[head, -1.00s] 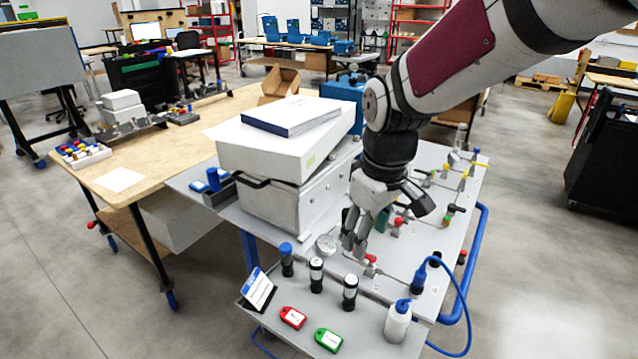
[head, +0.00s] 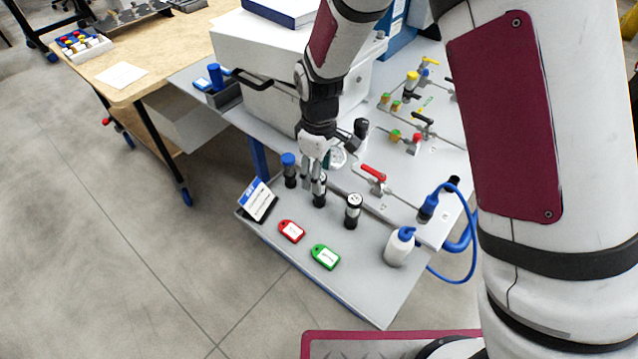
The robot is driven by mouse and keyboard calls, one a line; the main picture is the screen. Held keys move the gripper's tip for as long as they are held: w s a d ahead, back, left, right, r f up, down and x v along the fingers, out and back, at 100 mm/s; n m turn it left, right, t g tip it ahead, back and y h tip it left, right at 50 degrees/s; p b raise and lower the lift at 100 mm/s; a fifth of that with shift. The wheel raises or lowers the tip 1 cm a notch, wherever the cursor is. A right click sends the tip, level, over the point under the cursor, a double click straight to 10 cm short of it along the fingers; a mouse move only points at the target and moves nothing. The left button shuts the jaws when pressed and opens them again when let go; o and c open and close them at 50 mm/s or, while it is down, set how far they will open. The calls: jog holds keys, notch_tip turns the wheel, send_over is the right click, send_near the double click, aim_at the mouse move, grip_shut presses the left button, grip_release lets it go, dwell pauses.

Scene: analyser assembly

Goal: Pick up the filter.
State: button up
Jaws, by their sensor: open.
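Three small upright cylinders stand in a row on the grey tray shelf (head: 345,290) in the head view. One is dark with a blue cap (head: 289,172). The middle one (head: 319,195) and the right one (head: 353,212) are black with a pale band; I cannot tell for certain which is the filter. My gripper (head: 314,188) points down at the middle cylinder, with its fingers open beside the upper part of it. The fingers partly hide this cylinder, and I cannot tell whether they touch it.
A red tag (head: 291,231), a green tag (head: 325,256) and a tilted label card (head: 257,200) are on the shelf. A white bottle (head: 399,246) stands at its right. Behind are a red-handled valve (head: 373,173) and a white box (head: 270,70). The shelf's front is clear.

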jog(key=shift+w+f+p, duration=0.15)
jog(key=shift+f+p, duration=0.3)
jog(key=shift+f, duration=2.8)
grip_shut()
